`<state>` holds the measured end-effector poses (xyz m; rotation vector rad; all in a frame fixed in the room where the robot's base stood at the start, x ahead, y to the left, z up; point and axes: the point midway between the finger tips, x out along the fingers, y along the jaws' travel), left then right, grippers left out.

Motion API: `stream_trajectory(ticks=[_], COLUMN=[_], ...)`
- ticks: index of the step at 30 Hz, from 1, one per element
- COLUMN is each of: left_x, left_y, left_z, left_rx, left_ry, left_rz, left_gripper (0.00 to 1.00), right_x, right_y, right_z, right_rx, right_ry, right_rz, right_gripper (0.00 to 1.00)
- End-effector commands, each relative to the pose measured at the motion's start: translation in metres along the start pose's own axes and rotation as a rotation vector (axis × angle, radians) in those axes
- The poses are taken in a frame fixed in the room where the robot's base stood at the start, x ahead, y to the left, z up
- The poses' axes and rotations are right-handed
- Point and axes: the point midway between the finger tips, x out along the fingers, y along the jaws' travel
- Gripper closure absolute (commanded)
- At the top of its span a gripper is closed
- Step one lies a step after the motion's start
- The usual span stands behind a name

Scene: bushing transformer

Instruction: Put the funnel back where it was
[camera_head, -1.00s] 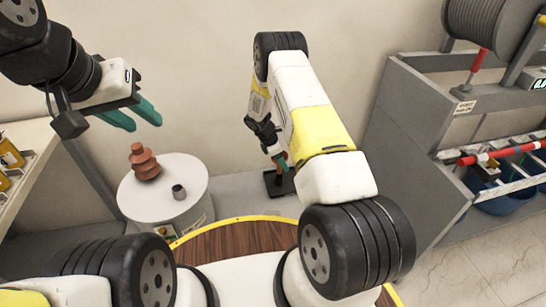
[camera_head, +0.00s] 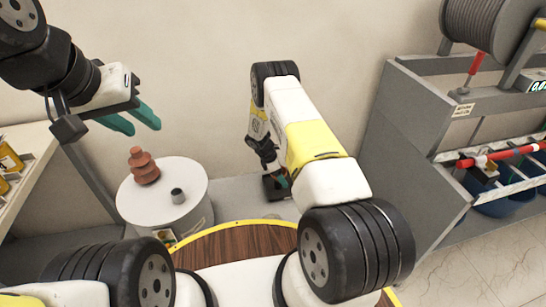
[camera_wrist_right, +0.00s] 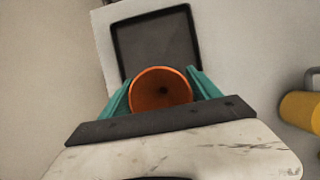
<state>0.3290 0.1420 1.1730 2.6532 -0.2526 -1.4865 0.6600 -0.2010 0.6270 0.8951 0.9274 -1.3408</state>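The orange funnel (camera_wrist_right: 160,90) shows in the right wrist view, its round mouth facing the camera. My right gripper (camera_wrist_right: 162,86) has its teal fingers against both sides of the funnel and is shut on it. Beyond the funnel lies a dark square tray (camera_wrist_right: 157,42) with a raised rim. In the head view my right gripper (camera_head: 281,176) is low behind my right arm, just above a dark base (camera_head: 272,187) on the floor side; the funnel is mostly hidden there. My left gripper (camera_head: 133,118) is open and empty at the upper left.
A grey rack (camera_head: 400,150) with a cable reel (camera_head: 490,28) stands at right. A yellow object (camera_wrist_right: 302,110) lies right of my gripper in the wrist view.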

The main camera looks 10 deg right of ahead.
Motion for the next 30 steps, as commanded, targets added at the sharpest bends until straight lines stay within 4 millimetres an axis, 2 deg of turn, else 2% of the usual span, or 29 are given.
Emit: stream_trajectory(ticks=[9, 13, 17, 24, 30], left_x=[0.0, 0.0, 0.0, 0.0, 0.0], left_y=[0.0, 0.0, 0.0, 0.0, 0.0], left_z=[0.0, 0.0, 0.0, 0.0, 0.0], left_rx=[0.0, 0.0, 0.0, 0.0, 0.0], left_ry=[0.0, 0.0, 0.0, 0.0, 0.0], left_rz=[0.0, 0.0, 0.0, 0.0, 0.0], left_gripper=[0.64, 0.64, 0.64, 0.64, 0.64], right_x=[-0.001, -0.009, -0.031, -0.083, -0.113], right_y=[0.0, 0.001, 0.002, 0.002, 0.001], right_z=[0.0, 0.001, 0.001, 0.001, 0.001], right_rx=[0.0, 0.001, 0.001, 0.001, 0.001], right_ry=[0.0, 0.0, 0.0, 0.001, 0.0], right_rz=[0.0, 0.002, 0.003, 0.004, 0.002], right_gripper=[0.22, 0.22, 0.22, 0.22, 0.22])
